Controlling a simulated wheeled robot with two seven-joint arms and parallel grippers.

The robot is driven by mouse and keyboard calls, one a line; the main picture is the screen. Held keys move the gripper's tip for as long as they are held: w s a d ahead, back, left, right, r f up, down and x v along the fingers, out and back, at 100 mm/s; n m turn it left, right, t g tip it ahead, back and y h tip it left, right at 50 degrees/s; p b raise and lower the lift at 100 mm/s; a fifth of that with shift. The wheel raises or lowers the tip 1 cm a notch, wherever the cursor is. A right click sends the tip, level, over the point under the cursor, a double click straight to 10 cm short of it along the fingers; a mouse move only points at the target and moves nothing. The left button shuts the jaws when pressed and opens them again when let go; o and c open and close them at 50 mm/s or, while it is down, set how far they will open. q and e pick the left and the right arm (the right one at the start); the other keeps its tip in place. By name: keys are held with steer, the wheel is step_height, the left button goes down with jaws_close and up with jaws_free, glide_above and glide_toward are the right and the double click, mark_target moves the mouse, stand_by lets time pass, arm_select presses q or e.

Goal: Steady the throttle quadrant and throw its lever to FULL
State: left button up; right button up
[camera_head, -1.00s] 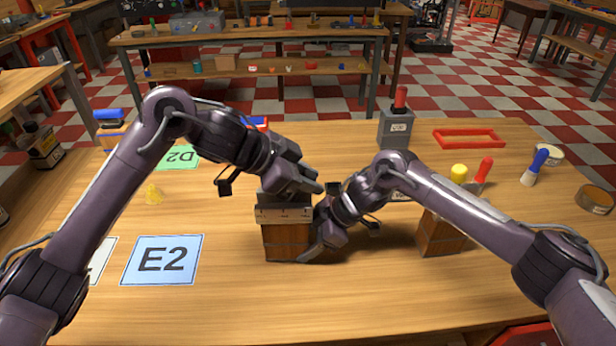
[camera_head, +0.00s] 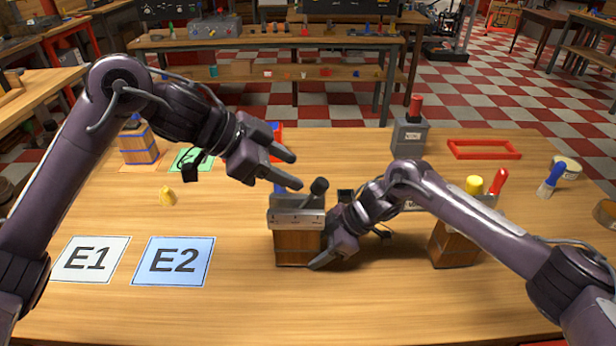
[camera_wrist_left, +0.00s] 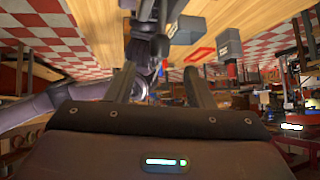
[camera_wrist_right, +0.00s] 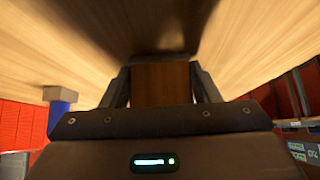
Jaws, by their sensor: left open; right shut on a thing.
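The throttle quadrant (camera_head: 297,243) stands upright on the table in the head view, a wooden block with a grey marked top plate. Its lever, with a dark round knob (camera_head: 319,186), leans to the right. My right gripper (camera_head: 318,252) is shut on the quadrant's wooden base from the right side. In the right wrist view the wooden base (camera_wrist_right: 162,84) sits between the fingers. My left gripper (camera_head: 296,171) is open and empty, above and left of the knob, apart from it. The left wrist view shows its two spread fingers (camera_wrist_left: 158,88). The scale's lettering is too small to read.
Cards E1 (camera_head: 90,260) and E2 (camera_head: 172,262) lie at the left, with a small yellow piece (camera_head: 167,196) behind them. Another wooden block (camera_head: 453,247) stands at the right. A grey box with a red handle (camera_head: 409,135) and a red frame (camera_head: 483,149) are behind.

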arm_select(q)
steer(key=v, duration=0.3)
stand_by(0.6)
arm_select(e)
steer(key=o, duration=1)
